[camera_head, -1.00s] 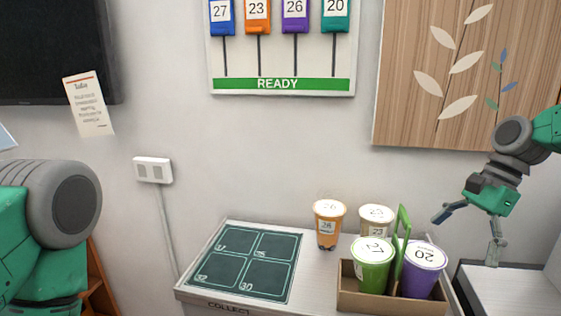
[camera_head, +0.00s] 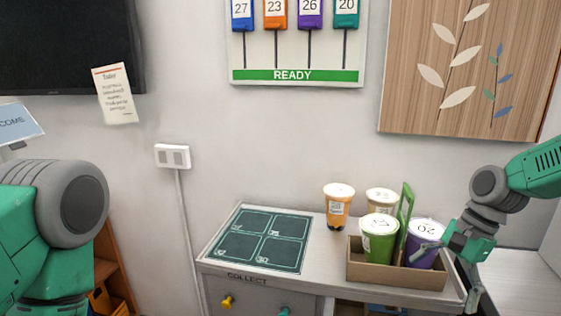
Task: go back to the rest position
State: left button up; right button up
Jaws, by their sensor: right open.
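My right gripper (camera_head: 449,276) is open and empty, at the right end of the collect counter. One finger reaches in front of the purple cup (camera_head: 422,243) and the other hangs past the counter's right edge. I cannot tell whether a finger touches the cup. My left arm comes in at the left edge, but its gripper is out of view.
A cardboard carrier (camera_head: 384,272) with a green handle holds the green cup (camera_head: 380,238) and the purple cup. An orange cup (camera_head: 338,207) and a beige cup (camera_head: 381,202) stand behind. The dark marked mat (camera_head: 263,239) on the counter is bare.

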jog(key=s+a+f+n+h+b, duration=0.15)
jog(key=s+f, duration=0.25)
jog(key=f, duration=0.4)
jog(key=s+a+f+n+b, duration=0.2)
jog(key=s+a+f, duration=0.15)
jog(key=f, duration=0.35)
jog(key=s+a+f+n+b, duration=0.15)
jog(key=s+f, duration=0.25)
jog(key=f, duration=0.4)
jog(key=s+d+f+n+h+b, duration=0.1)
jog(key=s+f+n+b, duration=0.2)
jog(key=s+f, duration=0.3)
jog(key=s+d+f+n+t+h+b, duration=0.1)
jog(key=s+f+n, duration=0.4)
jog(key=s, duration=0.7)
jog(key=shift+s+f+n+h+b, duration=0.45)
jog(key=shift+n+b, duration=0.15)
jog(key=shift+b, duration=0.3)
jog(key=shift+w+d, duration=0.1)
jog(key=shift+d, duration=0.25)
jog(key=shift+w+f, duration=0.1)
jog(key=shift+a, duration=0.2)
